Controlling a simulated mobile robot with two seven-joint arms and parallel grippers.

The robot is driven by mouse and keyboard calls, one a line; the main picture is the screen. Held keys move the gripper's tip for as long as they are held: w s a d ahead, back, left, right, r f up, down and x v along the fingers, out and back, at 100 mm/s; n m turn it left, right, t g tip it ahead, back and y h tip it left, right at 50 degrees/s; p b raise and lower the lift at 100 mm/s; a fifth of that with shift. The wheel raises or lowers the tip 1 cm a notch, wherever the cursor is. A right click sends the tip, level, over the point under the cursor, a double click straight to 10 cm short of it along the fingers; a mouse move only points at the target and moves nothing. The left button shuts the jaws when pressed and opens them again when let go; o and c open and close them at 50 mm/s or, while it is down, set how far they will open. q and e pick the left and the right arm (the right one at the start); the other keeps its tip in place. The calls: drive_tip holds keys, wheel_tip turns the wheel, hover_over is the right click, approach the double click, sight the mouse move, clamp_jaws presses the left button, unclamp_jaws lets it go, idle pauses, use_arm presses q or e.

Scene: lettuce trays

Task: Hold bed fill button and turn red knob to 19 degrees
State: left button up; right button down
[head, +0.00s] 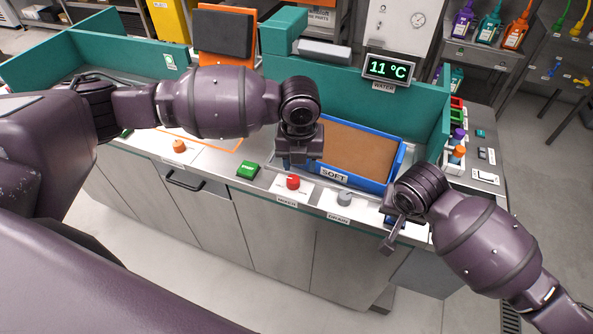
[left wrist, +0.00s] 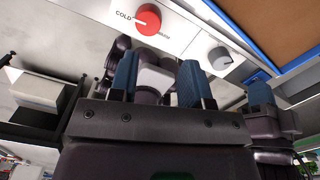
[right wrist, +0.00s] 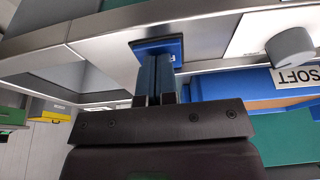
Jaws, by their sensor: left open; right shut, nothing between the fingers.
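The red knob (head: 293,182) is on the counter's front strip above a "MIXER" label. In the left wrist view the red knob (left wrist: 148,19) has a pale pointer mark, with "COLD" printed at its left. My left gripper (head: 300,163) hangs just behind the knob in the head view; its blue fingers (left wrist: 156,80) are apart and empty. A blue button (right wrist: 150,46) shows in the right wrist view; its label is hidden. My right gripper (right wrist: 163,62) is shut, fingertips at the button; contact is unclear. The water display (head: 389,69) reads 11 °C.
The grey drain knob (head: 344,198) stands between the red knob and my right gripper. A green button (head: 247,170) is left of the red knob. A blue tray (head: 384,186) labelled "SOFT" with brown filling lies behind. Teal walls (head: 345,88) bound the counter's back.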

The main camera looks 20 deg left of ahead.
sight(293, 179)
use_arm(q)
drive_tip(key=s+r+m+t+y, duration=0.1)
drive_tip(key=s+r+m+t, duration=0.1)
drive_tip(key=m, duration=1.6)
drive_tip(key=s+r+m+t+y, duration=0.1)
drive_tip(key=s+m, duration=0.1)
drive_tip(key=m, duration=1.5)
drive_tip(key=shift+t, duration=0.3)
drive_tip(key=x, duration=1.1)
drive_tip(key=shift+w, duration=0.25)
